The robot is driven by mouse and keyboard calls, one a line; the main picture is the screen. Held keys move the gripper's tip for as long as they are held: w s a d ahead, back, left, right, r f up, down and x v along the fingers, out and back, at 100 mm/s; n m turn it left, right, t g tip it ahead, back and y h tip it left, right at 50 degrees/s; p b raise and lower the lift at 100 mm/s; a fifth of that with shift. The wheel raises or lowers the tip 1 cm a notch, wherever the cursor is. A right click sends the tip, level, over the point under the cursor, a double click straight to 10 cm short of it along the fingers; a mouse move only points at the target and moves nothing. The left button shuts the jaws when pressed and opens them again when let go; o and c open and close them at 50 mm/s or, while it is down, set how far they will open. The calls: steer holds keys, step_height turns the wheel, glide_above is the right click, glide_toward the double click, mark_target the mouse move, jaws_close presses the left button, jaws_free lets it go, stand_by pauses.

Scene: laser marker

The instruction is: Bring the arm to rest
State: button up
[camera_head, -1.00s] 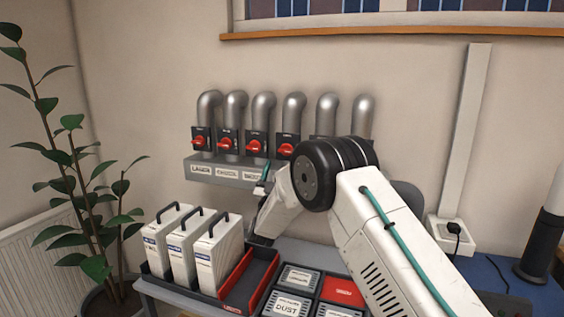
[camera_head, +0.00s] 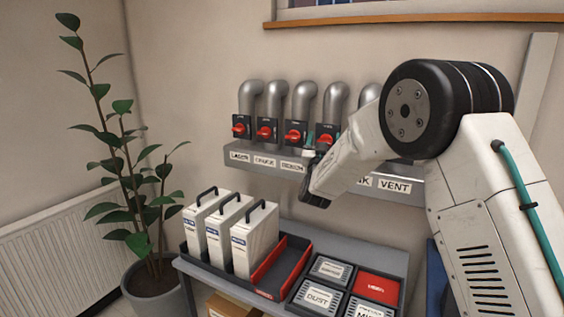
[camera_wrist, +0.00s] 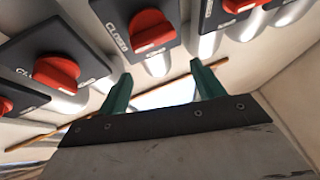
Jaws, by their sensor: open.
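My white arm with a black joint comes in from the right in the head view. My gripper (camera_head: 322,140) is partly hidden by its own wrist, with teal fingers showing just in front of the valve row. In the wrist view my gripper (camera_wrist: 162,88) has two teal fingers spread apart with nothing between them. Red valve knobs on black plates lie beyond and above the fingers. One red knob (camera_wrist: 150,30) stands by a "CLOSED" label, and another red knob (camera_wrist: 56,72) is to its left. I cannot tell whether the fingers touch anything.
Grey pipes (camera_head: 305,100) rise above a labelled ledge (camera_head: 243,157) on the wall. Below, a bench holds white canisters (camera_head: 255,240) with black handles, a red-and-black tray (camera_head: 300,262) and labelled bins (camera_head: 318,298). A potted plant (camera_head: 150,280) stands left, near a radiator (camera_head: 50,250).

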steer(key=s+d+r+n+g+y, duration=0.2)
steer(key=s+r+g+y, duration=0.1)
steer(key=s+r+y, duration=0.3)
steer(key=s+d+r+n+g, duration=0.1)
steer(key=s+d+g, duration=0.15)
steer(key=s, duration=0.45)
steer(key=s+d+n+g, duration=0.1)
steer(key=s+g, duration=0.2)
steer(key=s, duration=0.3)
steer(key=s+d+f+g, duration=0.2)
steer(key=s+f+g, duration=0.2)
steer(key=s, duration=0.9)
steer(key=s+d+f+g, duration=0.2)
steer(key=s+f+g, duration=0.2)
steer(key=s, duration=0.9)
steer(key=s+d+f+m+g, duration=0.1)
steer(key=s+f+g, duration=0.4)
steer(key=s, duration=0.9)
steer(key=shift+d+f, duration=0.35)
steer(key=shift+d, duration=0.3)
